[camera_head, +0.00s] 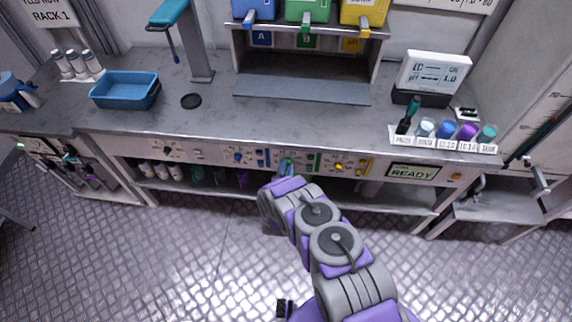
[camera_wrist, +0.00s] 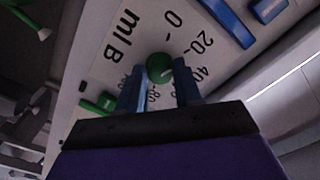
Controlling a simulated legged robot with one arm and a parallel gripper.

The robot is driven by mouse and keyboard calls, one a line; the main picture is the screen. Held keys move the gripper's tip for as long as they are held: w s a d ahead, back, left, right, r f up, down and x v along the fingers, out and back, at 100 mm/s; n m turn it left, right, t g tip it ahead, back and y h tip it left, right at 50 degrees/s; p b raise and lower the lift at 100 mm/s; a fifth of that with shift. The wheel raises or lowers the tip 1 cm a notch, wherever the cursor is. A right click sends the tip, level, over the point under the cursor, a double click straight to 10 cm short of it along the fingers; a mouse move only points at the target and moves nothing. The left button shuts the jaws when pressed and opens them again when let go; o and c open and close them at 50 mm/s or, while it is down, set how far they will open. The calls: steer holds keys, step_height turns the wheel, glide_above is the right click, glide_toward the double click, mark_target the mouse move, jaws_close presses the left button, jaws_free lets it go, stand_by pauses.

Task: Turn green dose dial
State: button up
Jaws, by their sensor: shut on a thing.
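The green dose dial (camera_wrist: 159,67) is a round knob on a white panel (camera_wrist: 114,50) printed "ml B" with a number scale, in the wrist view. My gripper (camera_wrist: 161,76) has its two blue-grey fingers on either side of the dial, shut on it. A light mark shows on the dial's face. In the head view my gripper (camera_head: 285,167) is at the middle of the bench's front panel (camera_head: 215,153), and I cannot make out the dial there.
Green (camera_wrist: 103,103) and blue (camera_wrist: 230,22) parts sit on the panel beside the dial. Blue, green and yellow containers (camera_head: 307,10) stand above the bench shelf. A READY display (camera_head: 413,171) is to the right. The bench top's middle is mostly clear.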

stand_by(0.3)
steer(key=o, duration=1)
steer(key=shift+s+a+f+p, duration=0.1)
steer(key=shift+s+p, duration=0.15)
steer(key=shift+s, duration=2.65)
steer(key=shift+s+a+r+p, duration=0.1)
steer(key=shift+s+p, duration=0.15)
steer(key=shift+s, duration=2.6)
steer(key=shift+s+a+f+p, duration=0.1)
steer(key=shift+s+p, duration=0.15)
steer(key=shift+s, duration=2.65)
